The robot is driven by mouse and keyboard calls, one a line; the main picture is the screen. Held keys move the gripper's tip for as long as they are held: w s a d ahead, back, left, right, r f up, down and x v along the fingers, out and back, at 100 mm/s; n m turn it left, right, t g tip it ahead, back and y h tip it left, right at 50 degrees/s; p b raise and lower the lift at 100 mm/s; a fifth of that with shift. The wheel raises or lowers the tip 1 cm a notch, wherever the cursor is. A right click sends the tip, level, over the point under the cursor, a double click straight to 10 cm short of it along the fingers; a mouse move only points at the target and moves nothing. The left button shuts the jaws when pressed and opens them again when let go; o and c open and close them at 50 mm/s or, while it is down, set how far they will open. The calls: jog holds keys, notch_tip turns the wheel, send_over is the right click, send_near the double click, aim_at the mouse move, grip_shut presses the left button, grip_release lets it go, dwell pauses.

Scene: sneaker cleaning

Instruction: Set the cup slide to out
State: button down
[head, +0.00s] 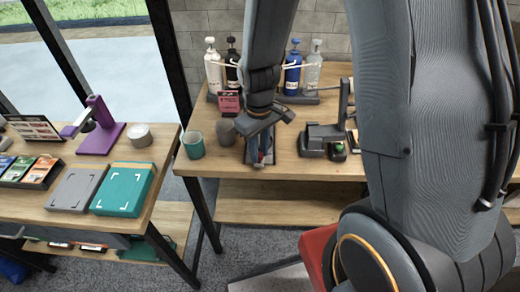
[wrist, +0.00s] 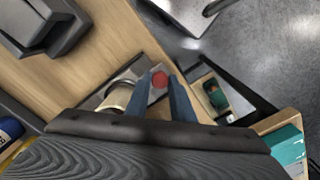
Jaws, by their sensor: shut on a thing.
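My gripper (head: 262,153) is at the front part of the wooden table, over a narrow grey slide base (head: 251,157). In the wrist view its two blue-grey fingers (wrist: 162,88) are shut on a round red knob (wrist: 160,79). A grey cup (head: 226,132) stands just left of the slide base. A beige-grey cup (wrist: 118,96) shows beside the fingers in the wrist view. My gripper hides part of the slide base, so I cannot tell its setting.
A teal cup (head: 194,145) stands left of the grey cup, near the table edge. Pump bottles (head: 292,68) stand at the back. A dark device (head: 322,138) stands close on the right. A side table (head: 165,150) on the left holds a teal box (head: 124,190) and a purple stand (head: 101,138).

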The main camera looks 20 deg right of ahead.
jog(key=shift+s+a, duration=0.1)
jog(key=shift+s, duration=0.1)
jog(key=c, duration=1.8)
grip_release()
jog(key=shift+a, duration=0.15)
jog(key=shift+r, duration=0.1)
jog(key=shift+r, duration=0.2)
jog(key=shift+r+b, duration=0.75)
jog(key=shift+r, duration=2.9)
jog(key=s+d+m, duration=0.1)
jog(key=s, duration=0.1)
jog(key=s+d+m+t+b, duration=0.1)
jog(key=s+d+m, duration=0.3)
jog(key=shift+d+r+b, duration=0.1)
jog(key=shift+r+b, duration=0.2)
jog(key=shift+b, duration=0.05)
